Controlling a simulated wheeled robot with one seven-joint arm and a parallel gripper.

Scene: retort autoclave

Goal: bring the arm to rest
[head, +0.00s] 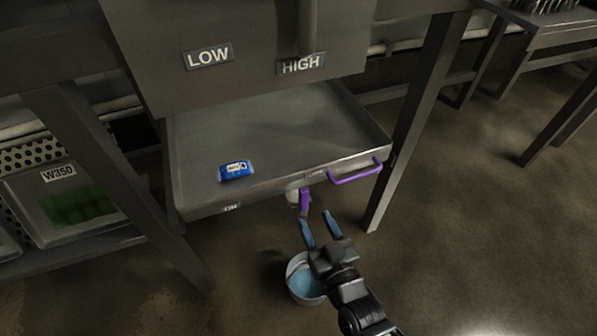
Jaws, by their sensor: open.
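My gripper (318,229) is at the lower middle of the head view. Its two blue fingers are spread apart, with nothing visible between them. My arm reaches in from the bottom right. The gripper is in front of the grey tray (270,125), near the purple lever (304,200) under the tray's front edge. I cannot tell whether the fingers touch the lever. A bucket with blue contents (301,284) stands on the floor, partly hidden behind my gripper and wrist.
A purple handle (355,172) sticks out from the tray's front. Metal legs (415,125) stand on both sides. The floor at right is clear.

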